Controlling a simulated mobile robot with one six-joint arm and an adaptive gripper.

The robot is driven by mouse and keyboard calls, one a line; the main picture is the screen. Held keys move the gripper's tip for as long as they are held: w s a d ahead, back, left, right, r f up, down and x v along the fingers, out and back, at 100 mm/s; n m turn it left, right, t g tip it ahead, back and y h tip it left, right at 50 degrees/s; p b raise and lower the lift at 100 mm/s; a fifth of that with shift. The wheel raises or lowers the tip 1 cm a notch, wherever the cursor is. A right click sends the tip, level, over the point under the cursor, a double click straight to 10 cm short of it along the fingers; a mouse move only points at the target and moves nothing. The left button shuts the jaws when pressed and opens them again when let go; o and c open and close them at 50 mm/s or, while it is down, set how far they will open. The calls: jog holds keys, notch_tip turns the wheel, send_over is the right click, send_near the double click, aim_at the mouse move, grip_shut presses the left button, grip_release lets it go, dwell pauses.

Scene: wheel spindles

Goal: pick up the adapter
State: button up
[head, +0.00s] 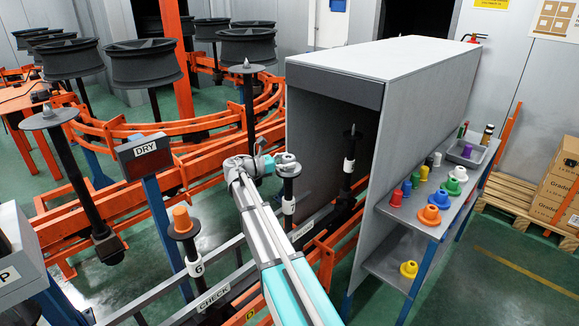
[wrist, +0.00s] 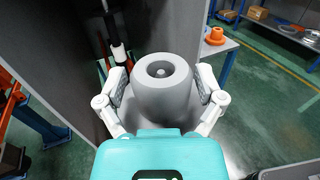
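A grey adapter (wrist: 163,92) with a round top and a centre hole sits between the fingers of my gripper (wrist: 162,85) in the wrist view. One finger stands on each side of it, with what look like narrow gaps. A wider grey flange shows below its body. In the head view the grey adapter (head: 288,161) is at the top of a black spindle (head: 288,195) with a white label, and my gripper (head: 276,164) reaches it from the left. The near finger and the wrist hide part of the contact area.
A grey hood (head: 400,75) stands close behind the spindle. A side shelf (head: 415,205) holds several coloured adapters. An orange adapter (head: 182,219) tops spindle 6 at the left. Orange rails, a DRY sign (head: 146,150) and black wheels fill the left side.

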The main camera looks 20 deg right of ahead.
aim_at(288, 157)
jog(key=c, duration=0.8)
jog(key=shift+r, duration=0.1)
notch_tip(288, 157, up, 10)
jog(key=p, duration=1)
dwell(0.5)
